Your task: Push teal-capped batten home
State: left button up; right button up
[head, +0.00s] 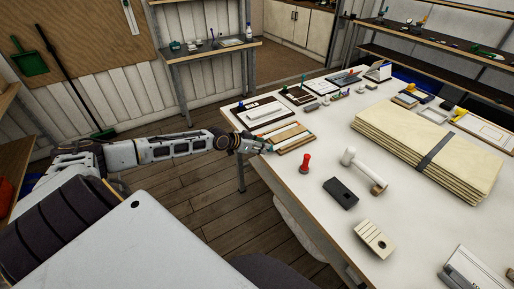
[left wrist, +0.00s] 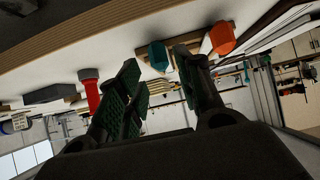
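The teal cap (left wrist: 158,56) shows in the left wrist view, between and beyond the fingertips of my left gripper (left wrist: 157,68). The fingers stand apart, with green ribbed pads. I cannot tell whether either finger touches the cap. An orange cap (left wrist: 222,38) is just right of the right finger. In the head view my left gripper (head: 264,147) is at the table's left edge, beside the near ends of the wooden battens (head: 294,141). There the teal cap is too small to tell from the gripper. My right gripper is not in view.
A strapped plywood stack (head: 430,150) lies at right. White strips (head: 267,115) lie behind the battens.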

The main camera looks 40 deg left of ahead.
pick_arm(q)
jog(key=shift+b+x, duration=1.45)
jog(key=shift+x, duration=0.65)
jog(key=shift+w+f, duration=0.1)
jog(key=shift+c, duration=0.3)
jog(key=c, duration=0.7)
grip_shut()
jog(key=shift+r, duration=0.25)
